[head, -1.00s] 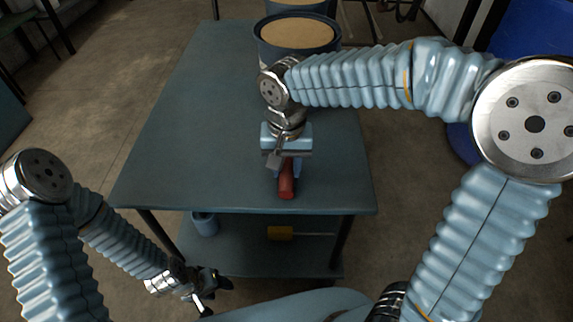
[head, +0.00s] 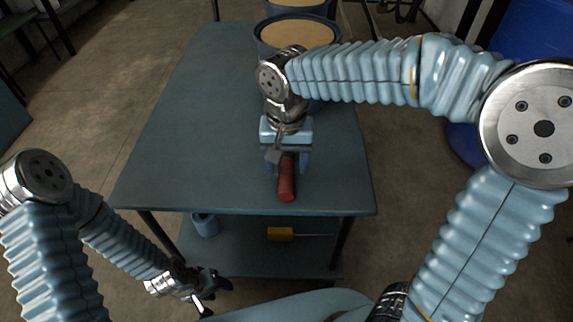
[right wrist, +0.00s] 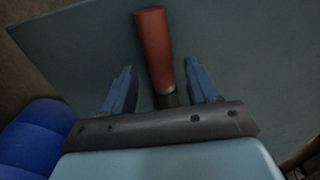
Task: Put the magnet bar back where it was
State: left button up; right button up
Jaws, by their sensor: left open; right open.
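The magnet bar, as far as I can tell, is the red cylinder (head: 287,182) lying on the table top (head: 190,130) near its front edge. In the right wrist view it is a red bar (right wrist: 153,48) with a dark metal end between my fingers. My right gripper (head: 288,160) is over its far end, open, with one finger on each side and a gap to each in the right wrist view (right wrist: 161,92). My left gripper (head: 207,290) is open and empty, low in front of the table at the left. The bar's far end is hidden by my right gripper.
Round tubs with tan tops (head: 297,35) stand at the back of the table. The lower shelf (head: 240,256) holds a blue cup (head: 205,224) and a yellow-handled tool (head: 281,234). A blue object (head: 530,60) is at the right. The table's left half is clear.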

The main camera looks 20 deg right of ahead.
notch_tip(320, 180, up, 10)
jog(key=p, duration=0.1)
dwell(0.4)
